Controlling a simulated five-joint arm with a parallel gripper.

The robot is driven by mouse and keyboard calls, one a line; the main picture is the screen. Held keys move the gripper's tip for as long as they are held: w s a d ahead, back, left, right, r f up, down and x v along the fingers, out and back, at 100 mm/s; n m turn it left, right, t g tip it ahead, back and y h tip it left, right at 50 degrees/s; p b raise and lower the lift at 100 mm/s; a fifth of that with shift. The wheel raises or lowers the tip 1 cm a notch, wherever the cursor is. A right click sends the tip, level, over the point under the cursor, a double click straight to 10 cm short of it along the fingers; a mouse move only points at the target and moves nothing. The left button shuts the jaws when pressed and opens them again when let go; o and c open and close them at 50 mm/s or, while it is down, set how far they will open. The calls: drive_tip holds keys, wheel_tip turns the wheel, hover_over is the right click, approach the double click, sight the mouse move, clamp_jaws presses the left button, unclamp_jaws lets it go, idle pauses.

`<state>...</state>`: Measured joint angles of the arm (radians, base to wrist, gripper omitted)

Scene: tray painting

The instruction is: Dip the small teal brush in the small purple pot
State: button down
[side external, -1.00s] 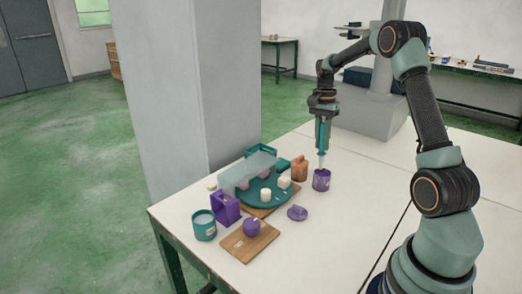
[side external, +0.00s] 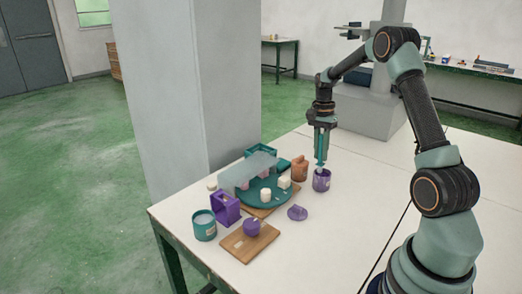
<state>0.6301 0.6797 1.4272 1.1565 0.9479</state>
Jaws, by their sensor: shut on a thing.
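My gripper (side external: 321,128) is shut on the small teal brush (side external: 321,148) and holds it upright, tip down. The brush's lower end is at the mouth of the small purple pot (side external: 321,182), and its tip appears to be inside, hidden by the pot's wall. I cannot tell how deep it is or whether it touches the wall. The pot stands upright on the white table, right of the other objects.
A brown-orange container (side external: 299,169) stands close left of the pot. A teal round tray (side external: 262,197) holds several pale and purple pieces. A purple lid-like piece (side external: 297,213), a wooden board (side external: 249,243) and a teal cup (side external: 204,226) lie nearer. The table right of the pot is clear.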

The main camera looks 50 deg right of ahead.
idle(0.4)
drive_tip(key=shift+w+d+r, duration=0.1)
drive_tip(key=shift+w+r, duration=0.05)
drive_tip(key=shift+r, duration=1.55)
drive_tip(key=shift+r, duration=2.25)
